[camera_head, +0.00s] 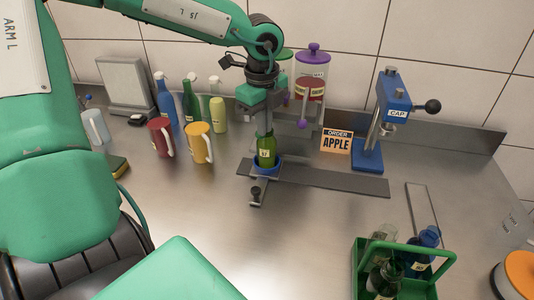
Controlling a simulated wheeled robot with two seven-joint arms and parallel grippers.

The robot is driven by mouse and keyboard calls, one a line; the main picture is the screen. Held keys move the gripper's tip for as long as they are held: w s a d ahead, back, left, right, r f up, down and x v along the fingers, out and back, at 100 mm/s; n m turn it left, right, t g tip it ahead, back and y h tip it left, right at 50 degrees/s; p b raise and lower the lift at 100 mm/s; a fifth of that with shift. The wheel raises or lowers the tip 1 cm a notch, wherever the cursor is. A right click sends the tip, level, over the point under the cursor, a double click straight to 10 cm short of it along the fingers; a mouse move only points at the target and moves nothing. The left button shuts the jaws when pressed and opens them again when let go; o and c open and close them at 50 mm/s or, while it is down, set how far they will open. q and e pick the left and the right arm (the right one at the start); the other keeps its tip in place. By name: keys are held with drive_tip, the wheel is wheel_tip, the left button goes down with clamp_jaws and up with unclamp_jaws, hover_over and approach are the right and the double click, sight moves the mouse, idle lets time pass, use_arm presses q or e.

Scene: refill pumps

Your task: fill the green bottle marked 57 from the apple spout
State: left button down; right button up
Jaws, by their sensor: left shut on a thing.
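A green bottle (266,150) with a small pale label stands upright at a round blue holder (256,170) on a grey rail; its number is too small to read surely. My left gripper (265,128) comes down from above and is shut on the bottle's upper part. I cannot tell which one is apple. An orange card (337,141) reads "ORDER APPLE". My right gripper is not in view.
A blue press marked CAP (392,105) stands right of the card. A green carrier (418,292) with several bottles is at front right. The front middle counter is clear.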

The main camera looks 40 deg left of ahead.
use_arm(q)
drive_tip(key=shift+s+a+f+g, duration=0.15)
drive_tip(key=shift+s+f, duration=0.2)
drive_tip(key=shift+f, duration=0.3)
drive_tip(key=shift+s+f+g, duration=0.15)
drive_tip(key=shift+s+f, duration=0.15)
drive_tip(key=shift+f, duration=0.35)
drive_tip(key=shift+w+a+r+p, duration=0.1)
drive_tip(key=shift+w+r+p, duration=0.2)
drive_tip(key=shift+r, duration=0.45)
drive_tip(key=shift+w+a+r+p, duration=0.1)
drive_tip(key=shift+w+r+p, duration=0.15)
drive_tip(key=shift+r, duration=0.55)
drive_tip(key=shift+w+r+p, duration=0.25)
drive_tip(key=shift+r+p, duration=0.05)
drive_tip(key=shift+r, duration=0.45)
drive_tip(key=shift+s+r, duration=0.1)
drive_tip(key=shift+r, duration=0.1)
drive_tip(key=c, duration=1.6)
unclamp_jaws()
drive_tip(key=shift+a, duration=0.1)
drive_tip(key=shift+c, duration=0.2)
drive_tip(key=shift+o, duration=0.5)
drive_tip(key=shift+a, duration=0.15)
